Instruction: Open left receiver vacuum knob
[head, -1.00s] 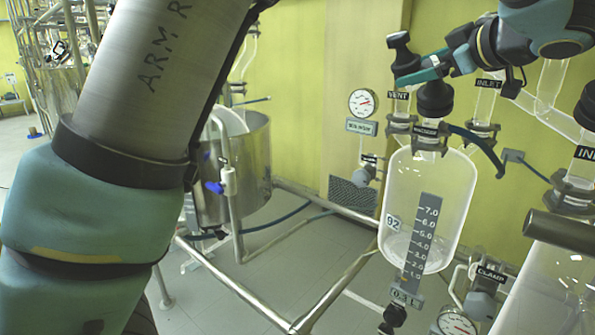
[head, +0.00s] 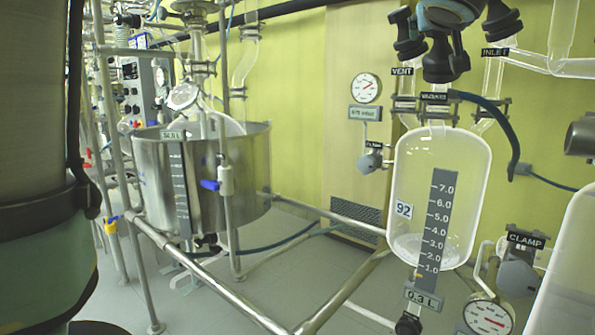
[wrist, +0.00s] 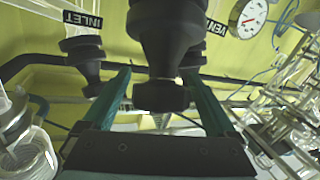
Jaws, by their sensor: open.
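The left receiver (head: 440,210) is a clear vessel marked 92 in the head view. Its black vacuum knob (head: 446,62) stands above the VACUUM label (head: 433,96) on top. In the wrist view, the large dark knob (wrist: 165,50) in the middle appears to be this vacuum knob. My gripper (wrist: 157,72) is open, its two teal fingers on either side of that knob, with gaps visible. I cannot tell contact from this view. In the head view only a teal and dark part of my arm shows above the knob; the fingers are not clear there.
The vent knob (head: 406,34) stands close on the left and the inlet knob (head: 501,20) close on the right. A blue hose (head: 512,130) runs off to the right. A pressure gauge (head: 366,88) is on the wall. A steel tank (head: 262,175) stands left.

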